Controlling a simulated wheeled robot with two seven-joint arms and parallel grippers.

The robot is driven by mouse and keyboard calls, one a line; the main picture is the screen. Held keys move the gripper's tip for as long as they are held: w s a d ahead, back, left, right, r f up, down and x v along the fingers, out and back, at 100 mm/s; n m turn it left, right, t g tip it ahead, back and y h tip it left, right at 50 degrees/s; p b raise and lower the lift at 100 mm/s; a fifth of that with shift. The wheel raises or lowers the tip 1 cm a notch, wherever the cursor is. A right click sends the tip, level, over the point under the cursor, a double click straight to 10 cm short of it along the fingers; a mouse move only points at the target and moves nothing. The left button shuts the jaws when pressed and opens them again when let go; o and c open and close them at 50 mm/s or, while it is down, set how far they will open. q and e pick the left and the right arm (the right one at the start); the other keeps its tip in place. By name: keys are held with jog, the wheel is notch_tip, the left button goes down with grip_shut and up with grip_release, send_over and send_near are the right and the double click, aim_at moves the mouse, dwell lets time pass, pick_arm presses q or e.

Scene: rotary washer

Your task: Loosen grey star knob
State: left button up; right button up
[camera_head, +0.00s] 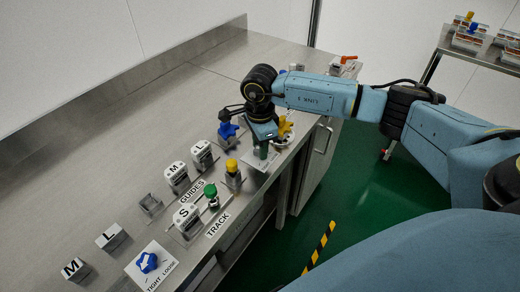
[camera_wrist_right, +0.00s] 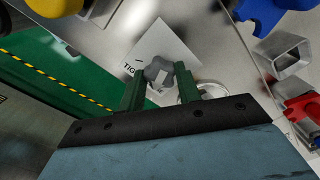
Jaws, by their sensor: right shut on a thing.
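The grey star knob (camera_wrist_right: 158,72) sits on a white label plate (camera_wrist_right: 160,45), on which "TIG" can be read in the right wrist view. My right gripper (camera_wrist_right: 160,80) has its two green fingers on either side of the knob and is shut on it. In the head view, my right gripper (camera_head: 263,151) reaches down to the white plate (camera_head: 258,162) near the bench's front edge. The knob is hidden there by the fingers. My left gripper is not in view.
A blue star knob (camera_head: 228,130) and a yellow knob (camera_head: 285,126) stand close to my right gripper. A yellow-topped post (camera_head: 232,168), a green knob (camera_head: 211,191) and lettered blocks are nearer. The back of the steel bench (camera_head: 120,130) is clear.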

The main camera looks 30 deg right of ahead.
jog(key=n+b, duration=0.1)
jog(key=n, duration=0.1)
jog(key=shift+f+n, duration=0.1)
jog(key=shift+n, duration=0.3)
jog(key=shift+n+b, duration=0.4)
jog(key=shift+b, duration=0.05)
jog(key=shift+n+b, duration=0.5)
jog(key=shift+n, duration=0.8)
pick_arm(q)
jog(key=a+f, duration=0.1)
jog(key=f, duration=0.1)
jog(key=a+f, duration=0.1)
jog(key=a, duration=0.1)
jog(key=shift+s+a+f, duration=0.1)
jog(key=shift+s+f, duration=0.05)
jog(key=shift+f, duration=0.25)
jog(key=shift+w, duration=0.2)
pick_arm(e)
jog(key=shift+n, duration=0.3)
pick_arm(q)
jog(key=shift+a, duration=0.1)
pick_arm(e)
jog(key=o, duration=1)
jog(key=shift+c, duration=0.2)
